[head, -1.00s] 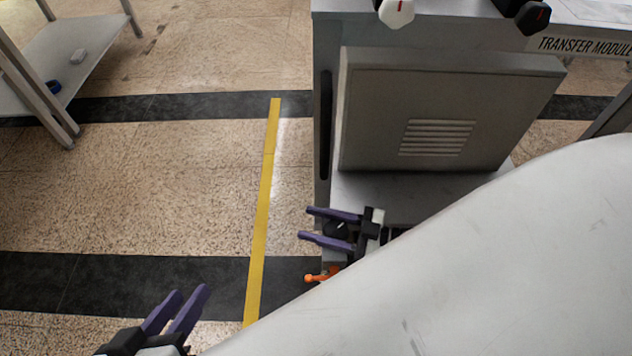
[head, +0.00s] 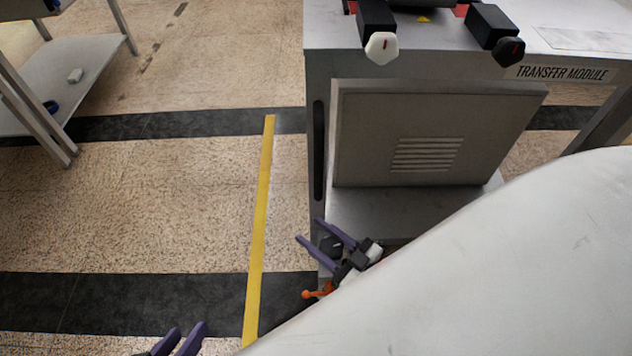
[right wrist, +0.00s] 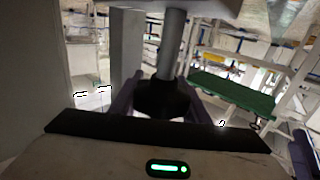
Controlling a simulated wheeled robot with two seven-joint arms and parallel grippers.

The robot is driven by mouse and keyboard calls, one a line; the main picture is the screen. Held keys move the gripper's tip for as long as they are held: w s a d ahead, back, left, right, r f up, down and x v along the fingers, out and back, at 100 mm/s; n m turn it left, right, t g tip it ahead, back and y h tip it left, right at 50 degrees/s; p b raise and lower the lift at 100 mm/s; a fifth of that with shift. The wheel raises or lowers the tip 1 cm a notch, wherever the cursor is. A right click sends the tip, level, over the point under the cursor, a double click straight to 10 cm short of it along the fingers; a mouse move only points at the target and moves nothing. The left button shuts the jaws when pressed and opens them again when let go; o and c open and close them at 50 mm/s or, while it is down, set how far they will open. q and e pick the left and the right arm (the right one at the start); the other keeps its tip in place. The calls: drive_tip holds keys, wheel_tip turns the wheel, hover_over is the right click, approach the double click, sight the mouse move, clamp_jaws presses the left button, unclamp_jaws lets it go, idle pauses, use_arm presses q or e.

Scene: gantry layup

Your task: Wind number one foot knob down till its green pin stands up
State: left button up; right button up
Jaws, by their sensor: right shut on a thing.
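The black foot knob (head: 329,244) is low at the near left corner of the transfer module. My right gripper (head: 312,232) has its purple fingers on either side of it and is shut on it. In the right wrist view the knob (right wrist: 165,98) hangs at the lower end of a grey round shaft (right wrist: 173,45), between the fingers. I see no green pin in either view. My left gripper (head: 186,331) is at the bottom edge of the head view, empty, with a gap between its fingers.
An orange-tipped lever (head: 318,291) sticks out just below my right gripper. The module's vented panel (head: 430,130) stands behind it. A yellow floor line (head: 258,220) runs left of the module. The floor on the left is clear up to a grey shelf (head: 75,55).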

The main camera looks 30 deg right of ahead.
drive_tip(key=o, duration=1)
drive_tip(key=shift+o, duration=0.2)
